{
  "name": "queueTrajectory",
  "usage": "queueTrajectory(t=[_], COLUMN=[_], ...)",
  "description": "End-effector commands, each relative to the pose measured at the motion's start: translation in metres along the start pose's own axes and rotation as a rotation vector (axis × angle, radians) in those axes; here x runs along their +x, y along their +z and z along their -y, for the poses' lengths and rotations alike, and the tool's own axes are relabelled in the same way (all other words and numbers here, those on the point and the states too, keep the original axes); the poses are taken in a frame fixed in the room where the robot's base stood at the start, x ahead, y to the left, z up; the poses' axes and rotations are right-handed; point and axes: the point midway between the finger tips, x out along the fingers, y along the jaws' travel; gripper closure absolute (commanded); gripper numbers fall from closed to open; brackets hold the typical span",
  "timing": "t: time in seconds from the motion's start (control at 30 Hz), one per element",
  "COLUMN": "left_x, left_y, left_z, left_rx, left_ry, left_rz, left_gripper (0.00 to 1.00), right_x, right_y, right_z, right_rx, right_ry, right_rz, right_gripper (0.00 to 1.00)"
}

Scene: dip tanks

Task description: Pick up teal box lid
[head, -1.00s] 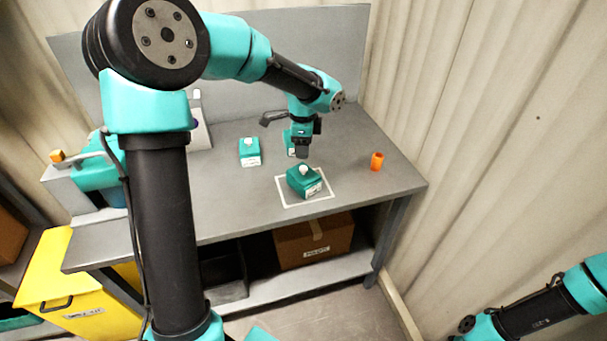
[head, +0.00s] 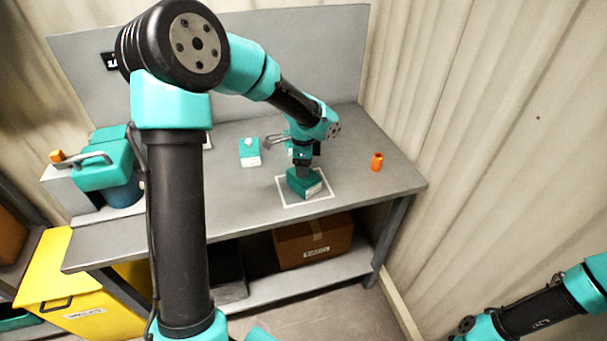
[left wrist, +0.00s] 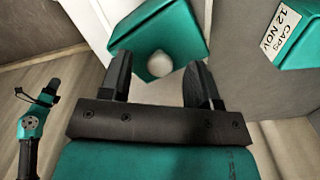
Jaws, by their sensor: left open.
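A teal box with a white knob on its lid (head: 304,188) stands inside a white square outline on the grey table. My left gripper (head: 303,171) is directly above it, pointing down. In the left wrist view the white knob (left wrist: 160,63) shows between and just beyond the open fingers of my left gripper (left wrist: 160,85). I cannot tell whether the fingers touch the lid. My right arm shows at the lower right of the head view without its gripper; its end (left wrist: 45,95) is small in the left wrist view, and its jaws are unclear.
A second teal box (head: 249,152) stands behind to the left. A box labelled CAPS 12 NOV (left wrist: 290,30) is at the wrist view's right. An orange cylinder (head: 376,161) stands to the right. A teal-and-grey container (head: 105,165) is at the table's left end.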

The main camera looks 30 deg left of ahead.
Motion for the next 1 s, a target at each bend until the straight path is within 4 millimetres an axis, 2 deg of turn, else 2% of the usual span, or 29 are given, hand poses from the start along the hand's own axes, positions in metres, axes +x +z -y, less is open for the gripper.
queueTrajectory(t=[0.1, 0.57, 1.0], left_x=[0.0079, 0.0077, 0.0076], left_y=[-0.0001, -0.0002, -0.0001], left_z=[-0.0005, -0.0002, -0.0002], left_rx=[0.000, 0.000, 0.001], left_ry=[0.002, 0.000, 0.000], left_rz=[0.001, 0.000, 0.000], left_gripper=[0.43, 0.43, 0.86], right_x=[0.0000, 0.0000, 0.0000], right_y=[0.0000, 0.0000, 0.0000], right_z=[0.0000, 0.0000, 0.0000], right_rx=[0.000, 0.000, 0.000], right_ry=[0.000, 0.000, 0.000], right_rz=[0.000, 0.000, 0.000], right_gripper=[0.57, 0.57, 0.57])
